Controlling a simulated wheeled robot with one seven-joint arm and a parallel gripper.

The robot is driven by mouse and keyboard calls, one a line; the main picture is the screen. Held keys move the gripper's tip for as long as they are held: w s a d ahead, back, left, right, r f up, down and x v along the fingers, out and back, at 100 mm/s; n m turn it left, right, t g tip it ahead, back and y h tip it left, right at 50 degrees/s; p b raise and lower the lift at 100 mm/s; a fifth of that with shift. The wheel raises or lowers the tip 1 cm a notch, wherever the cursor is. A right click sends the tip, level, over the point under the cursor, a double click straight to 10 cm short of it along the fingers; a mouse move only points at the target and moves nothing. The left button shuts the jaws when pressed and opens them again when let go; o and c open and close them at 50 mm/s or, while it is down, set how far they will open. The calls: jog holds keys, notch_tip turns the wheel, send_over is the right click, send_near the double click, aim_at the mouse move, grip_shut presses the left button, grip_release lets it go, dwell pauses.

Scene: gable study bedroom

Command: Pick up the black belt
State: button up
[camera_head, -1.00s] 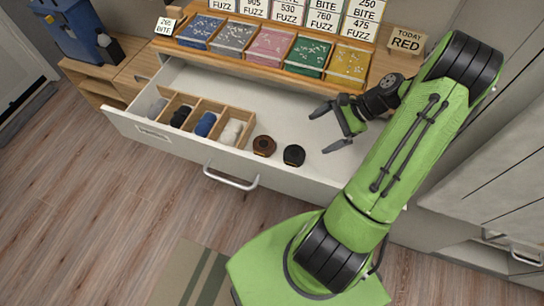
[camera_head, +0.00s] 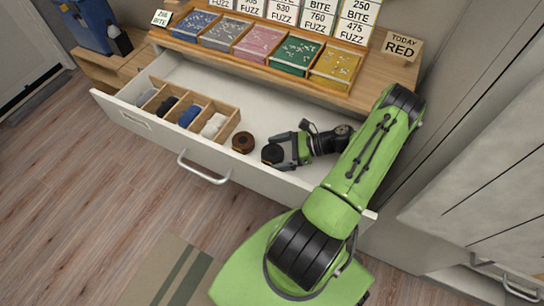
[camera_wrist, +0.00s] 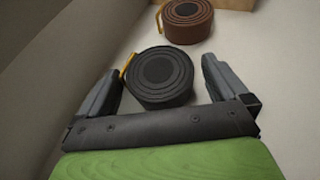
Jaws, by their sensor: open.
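The black belt (camera_head: 272,154) lies rolled up in the open drawer, near its front wall. In the wrist view the black belt (camera_wrist: 159,76) sits between the tips of my two fingers, with a gold buckle part at its left. My gripper (camera_head: 285,150) is open, low in the drawer, with its fingers on either side of the belt. In the wrist view my gripper (camera_wrist: 160,85) shows a gap between each finger and the belt. A rolled brown belt (camera_head: 243,143) lies just left of the black one; it also shows in the wrist view (camera_wrist: 187,20).
A wooden divider box (camera_head: 228,128) with rolled socks stands at the left in the drawer (camera_head: 262,105). The drawer's front wall (camera_wrist: 45,75) runs close to my left finger in the wrist view. Trays of coloured pieces (camera_head: 290,56) and a "TODAY RED" sign (camera_head: 401,46) stand on the desktop behind.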

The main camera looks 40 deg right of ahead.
jog(key=shift+w+a+f, duration=0.25)
jog(key=shift+w+a, duration=0.15)
jog(key=shift+a, duration=0.05)
jog(key=c, duration=1.1)
